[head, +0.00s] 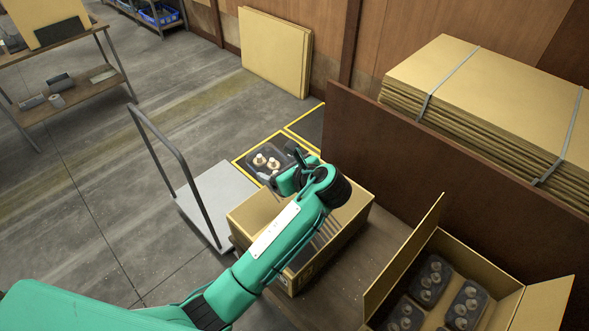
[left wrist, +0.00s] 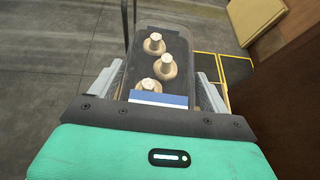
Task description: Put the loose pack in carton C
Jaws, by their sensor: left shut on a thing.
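The loose pack is a dark, clear-walled tray of pale mushrooms (head: 256,172). My left gripper (head: 282,168) is shut on it and holds it in the air beyond the closed carton. In the left wrist view the pack (left wrist: 160,68) sits between the two grey fingers, with a blue and white label at its near end. An open carton (head: 398,268) at the lower right holds several similar packs and is partly cut off by the frame. I cannot read which one is carton C. My right gripper is out of view.
A brown upright panel (head: 370,140) stands behind the bench (head: 345,290). Strapped flat cardboard (head: 480,90) is stacked beyond it. A platform trolley (head: 222,190) with a tall handle stands left of the cartons. Yellow-lined floor squares (head: 308,128) lie beyond. The floor at left is mostly clear.

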